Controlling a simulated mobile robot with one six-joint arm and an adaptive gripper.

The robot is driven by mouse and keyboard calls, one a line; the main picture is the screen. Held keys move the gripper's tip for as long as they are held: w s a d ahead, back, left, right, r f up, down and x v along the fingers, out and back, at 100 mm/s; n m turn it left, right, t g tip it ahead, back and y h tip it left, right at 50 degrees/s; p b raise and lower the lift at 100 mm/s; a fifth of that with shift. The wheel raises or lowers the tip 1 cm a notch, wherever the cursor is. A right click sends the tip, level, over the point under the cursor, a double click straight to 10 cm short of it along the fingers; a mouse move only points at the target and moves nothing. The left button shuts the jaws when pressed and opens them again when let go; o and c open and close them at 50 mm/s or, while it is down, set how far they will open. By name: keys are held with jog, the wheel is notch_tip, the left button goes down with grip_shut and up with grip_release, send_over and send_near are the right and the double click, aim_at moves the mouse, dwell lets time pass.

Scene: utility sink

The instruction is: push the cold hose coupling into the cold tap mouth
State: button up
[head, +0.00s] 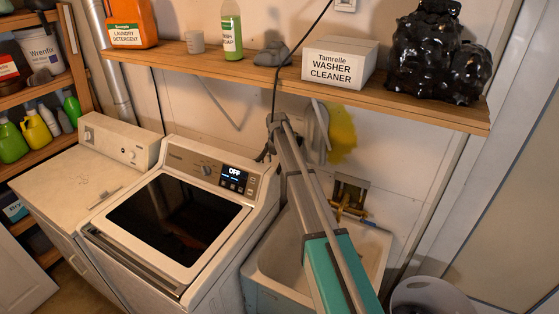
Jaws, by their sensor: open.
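The brass taps (350,207) sit in a recessed wall box (351,187) above the sink, right of my arm. They are small here, and I cannot tell the cold tap's mouth apart. I cannot make out the cold hose coupling; it may be hidden behind my arm or too small to see. My arm reaches over the sink toward the back wall beside the washer. My gripper (264,156) shows only as a small dark shape near the washer's console, partly hidden by my arm. It is open and left of the taps, apart from them.
The utility sink (262,285) stands below my arm, right of the washer (178,225). A wooden shelf (420,104) overhead holds a washer cleaner box (340,65) and a black bag (436,55). A dark cord (297,48) hangs past the shelf. A grey bin (428,292) stands right.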

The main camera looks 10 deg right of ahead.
dwell(0.8)
jog(key=s+d+f+m+b, duration=0.1)
jog(key=s+f+m+b, duration=0.4)
jog(key=s+m, duration=0.4)
jog(key=s+d+f+m+b, duration=0.1)
jog(key=s+f+m+b, duration=0.5)
jog(key=s, duration=1.2)
jog(key=s+d+f+m+b, duration=0.2)
jog(key=s+f+m+b, duration=0.3)
jog(key=s+m, duration=0.8)
jog(key=shift+s+f+m+b, duration=0.25)
jog(key=shift+s+m+b, duration=0.05)
jog(key=shift+s+m, duration=0.15)
jog(key=shift+c, duration=0.3)
